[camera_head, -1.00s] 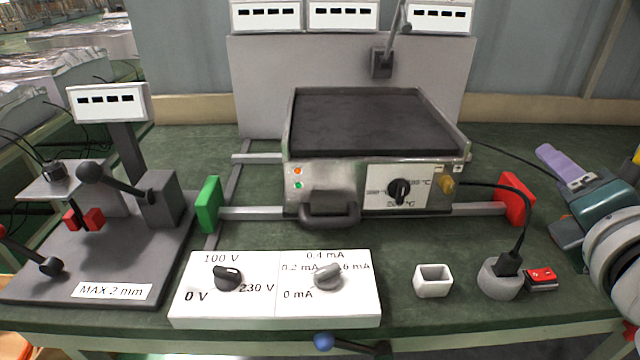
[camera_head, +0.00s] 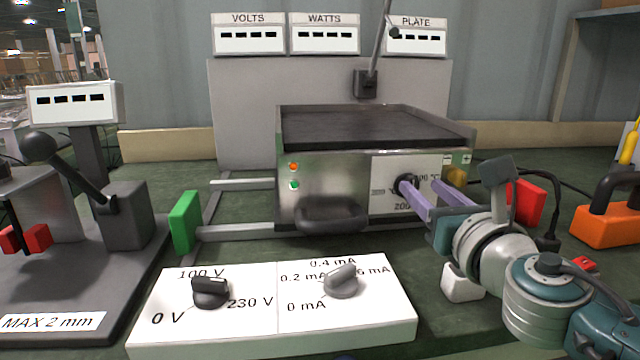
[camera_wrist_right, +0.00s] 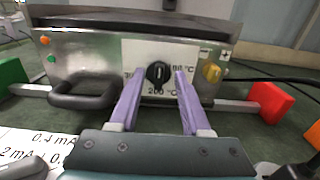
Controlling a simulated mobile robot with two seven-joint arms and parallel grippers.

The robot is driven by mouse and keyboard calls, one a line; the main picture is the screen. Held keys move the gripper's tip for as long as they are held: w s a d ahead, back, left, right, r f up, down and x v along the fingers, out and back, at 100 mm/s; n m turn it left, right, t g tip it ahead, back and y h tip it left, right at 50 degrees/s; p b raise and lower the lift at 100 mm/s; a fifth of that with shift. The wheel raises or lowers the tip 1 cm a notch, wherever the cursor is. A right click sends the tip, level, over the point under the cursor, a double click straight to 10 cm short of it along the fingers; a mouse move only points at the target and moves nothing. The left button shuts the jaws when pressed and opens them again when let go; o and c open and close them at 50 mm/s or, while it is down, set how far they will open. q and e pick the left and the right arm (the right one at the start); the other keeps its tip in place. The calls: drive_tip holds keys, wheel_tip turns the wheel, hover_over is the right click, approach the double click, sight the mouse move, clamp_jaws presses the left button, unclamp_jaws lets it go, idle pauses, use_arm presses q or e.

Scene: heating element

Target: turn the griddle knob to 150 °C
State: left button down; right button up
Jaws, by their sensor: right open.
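The griddle (camera_head: 340,165) has a dark flat plate and a steel front. Its black knob (camera_head: 405,185) sits on a white dial panel with temperature marks; "200" shows below it. In the right wrist view the knob (camera_wrist_right: 158,73) stands between and beyond the two purple fingers, with its pointer mark upright. My right gripper (camera_head: 432,198) is open, its fingers pointing at the panel. In the right wrist view the gripper (camera_wrist_right: 158,85) has a finger on each side of the knob, with gaps visible; whether the tips reach around it I cannot tell. My left gripper is not in view.
A white control box (camera_head: 270,310) with two knobs lies in front of the griddle. A green block (camera_head: 185,220) and a red block (camera_head: 527,203) flank it. A yellow plug (camera_wrist_right: 212,72) with a black cable is right of the knob. A lever stand (camera_head: 125,215) is at left.

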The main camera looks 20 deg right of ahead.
sight(414, 180)
drive_tip(key=shift+b+x, duration=0.3)
drive_tip(key=shift+x, duration=1.25)
clamp_jaws()
